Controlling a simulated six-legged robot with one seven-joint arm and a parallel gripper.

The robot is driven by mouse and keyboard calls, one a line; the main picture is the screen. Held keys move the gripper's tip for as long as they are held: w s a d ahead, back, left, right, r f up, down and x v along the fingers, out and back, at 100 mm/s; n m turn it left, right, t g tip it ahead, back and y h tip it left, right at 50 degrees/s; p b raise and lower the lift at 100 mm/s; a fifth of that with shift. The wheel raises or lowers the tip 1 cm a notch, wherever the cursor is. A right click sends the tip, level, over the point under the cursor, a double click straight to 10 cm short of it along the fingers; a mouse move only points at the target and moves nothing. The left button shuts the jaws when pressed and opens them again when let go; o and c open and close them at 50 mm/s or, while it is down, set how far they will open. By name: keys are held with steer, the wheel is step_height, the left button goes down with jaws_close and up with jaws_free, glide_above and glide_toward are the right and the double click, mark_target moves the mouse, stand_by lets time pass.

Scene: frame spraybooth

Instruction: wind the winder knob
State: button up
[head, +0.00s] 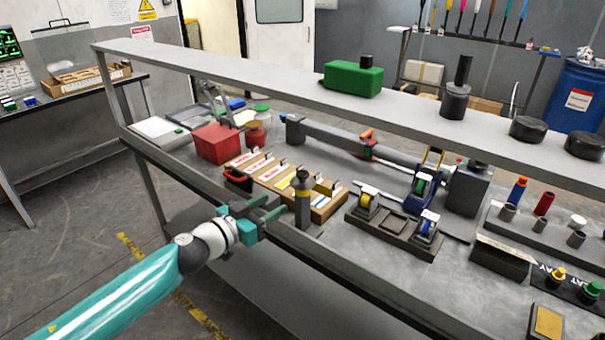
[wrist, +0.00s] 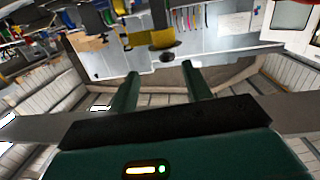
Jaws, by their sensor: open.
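In the wrist view my gripper (wrist: 160,72) is also open and empty. A dark round end (wrist: 167,57) below a yellow part (wrist: 153,39) shows just beyond the fingertips, apparently not touched.
A wooden tray with labelled compartments (head: 328,208) lies behind the post. A black-and-red item (head: 238,180) is left of it. Tape dispensers (head: 395,228) stand to the right. A long grey shelf (head: 290,82) runs above the bench. A red box (head: 217,142) stands at the back left.

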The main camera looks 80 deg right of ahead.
mark_target(299, 176)
steer(key=shift+h, duration=0.4)
steer(key=x, duration=0.4)
steer(key=r+x, duration=0.1)
steer(key=x, duration=0.3)
steer(key=r+x, duration=0.1)
steer(key=x, duration=0.4)
steer(key=shift+w+d+r, duration=0.15)
steer(key=shift+w+d, duration=0.05)
steer(key=shift+d, duration=0.05)
steer(key=c, duration=0.9)
